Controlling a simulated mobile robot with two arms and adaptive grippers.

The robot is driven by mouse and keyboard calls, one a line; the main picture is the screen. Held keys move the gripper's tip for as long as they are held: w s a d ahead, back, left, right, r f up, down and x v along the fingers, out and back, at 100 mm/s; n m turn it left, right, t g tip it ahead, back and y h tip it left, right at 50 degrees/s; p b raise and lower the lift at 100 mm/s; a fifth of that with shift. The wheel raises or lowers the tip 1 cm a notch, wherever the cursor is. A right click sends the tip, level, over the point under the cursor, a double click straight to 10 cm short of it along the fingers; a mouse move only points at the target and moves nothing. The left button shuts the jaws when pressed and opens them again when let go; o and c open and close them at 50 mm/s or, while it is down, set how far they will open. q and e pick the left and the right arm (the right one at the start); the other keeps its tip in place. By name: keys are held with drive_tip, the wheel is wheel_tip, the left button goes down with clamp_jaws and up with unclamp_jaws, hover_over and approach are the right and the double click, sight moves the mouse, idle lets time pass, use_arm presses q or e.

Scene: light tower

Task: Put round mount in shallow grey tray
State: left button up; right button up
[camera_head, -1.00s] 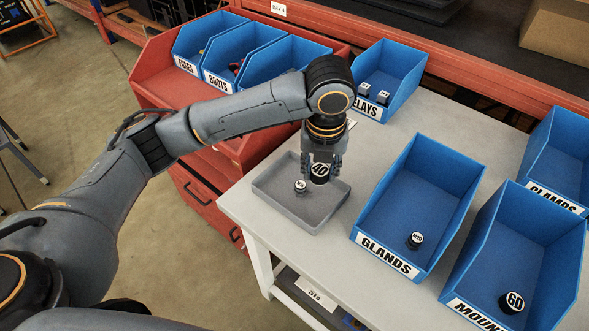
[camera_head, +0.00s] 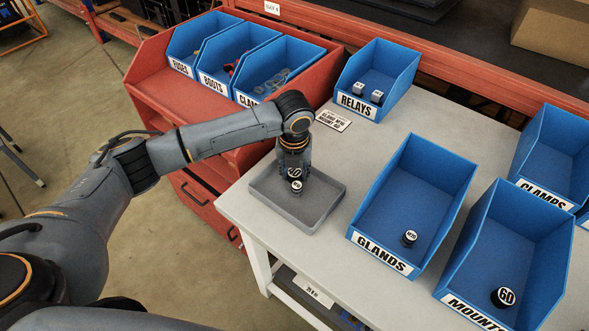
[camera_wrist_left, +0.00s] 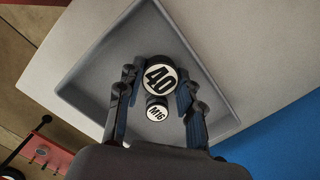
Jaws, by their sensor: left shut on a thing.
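The round mount (camera_wrist_left: 160,76), black with a white "40" top, is between the fingers of my left gripper (camera_wrist_left: 158,92), which is shut on it. In the head view my left gripper (camera_head: 293,174) is over the shallow grey tray (camera_head: 318,213), and the mount (camera_head: 294,172) shows partly behind a smaller piece. That piece, a gland marked M16 (camera_wrist_left: 157,112), sits in the tray close beside the mount; it also shows in the head view (camera_head: 296,187). I cannot tell whether the mount touches the tray floor. My right gripper is not in view.
Blue bins stand right of the tray: GLANDS (camera_head: 378,258) with one gland, MOUNTS (camera_head: 470,310) with a mount marked 60 (camera_head: 503,297), CLAMPS (camera_head: 545,194), and RELAYS (camera_head: 358,106) behind. A label card (camera_head: 332,120) lies behind the tray. The tray's right part is clear.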

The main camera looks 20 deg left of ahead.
sight(294, 177)
use_arm(q)
drive_tip(key=shift+f, duration=0.1)
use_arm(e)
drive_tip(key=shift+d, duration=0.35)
use_arm(q)
drive_tip(key=o, duration=1.2)
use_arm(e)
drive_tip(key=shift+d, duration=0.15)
use_arm(q)
drive_tip(key=r, duration=0.4)
drive_tip(key=s+r, duration=0.1)
drive_tip(key=r, duration=0.7)
drive_tip(key=shift+s+d+r, duration=0.1)
drive_tip(key=shift+s+d, duration=0.1)
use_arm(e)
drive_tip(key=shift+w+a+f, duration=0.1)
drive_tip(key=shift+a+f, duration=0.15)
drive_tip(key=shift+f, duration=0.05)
